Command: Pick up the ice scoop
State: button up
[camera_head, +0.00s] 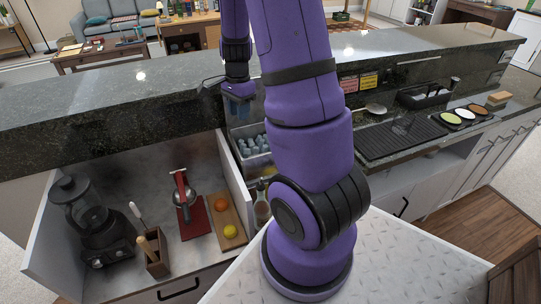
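My gripper (239,108) hangs at the end of my purple arm, over the sunken bay behind the counter. It is small and dark, partly against the bay wall, so its finger opening does not show clearly. Below it is a metal bin (236,160) filled with blue-grey pieces that look like ice (252,146). My gripper is above the bin's back part and seems apart from the ice. I cannot make out an ice scoop for certain. A small pale rounded metal piece (375,109) lies right of my arm; it may be a scoop. My arm hides part of the bay.
A raised granite ledge (90,105) runs behind. At left stand a blender (82,215), a utensil box (156,262), a red juicer (186,205) and a board with an orange (230,231).

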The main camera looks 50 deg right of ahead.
jog(key=s+d+f+m, duration=0.1)
jog(key=f, duration=0.3)
jog(key=s+d+f+m+g, duration=0.1)
jog(key=d+f+m, duration=0.1)
jog(key=f, duration=0.3)
jog(key=s+d+f+m, duration=0.1)
jog(key=d+f, duration=0.1)
jog(key=f, duration=0.2)
jog(key=shift+s+d+f+g, duration=0.15)
jog(key=shift+s+d+g, duration=0.1)
jog(key=shift+g, duration=0.05)
jog(key=shift+x, duration=2.95)
jog(key=shift+w+d, duration=0.1)
jog(key=shift+w, duration=0.05)
grip_shut()
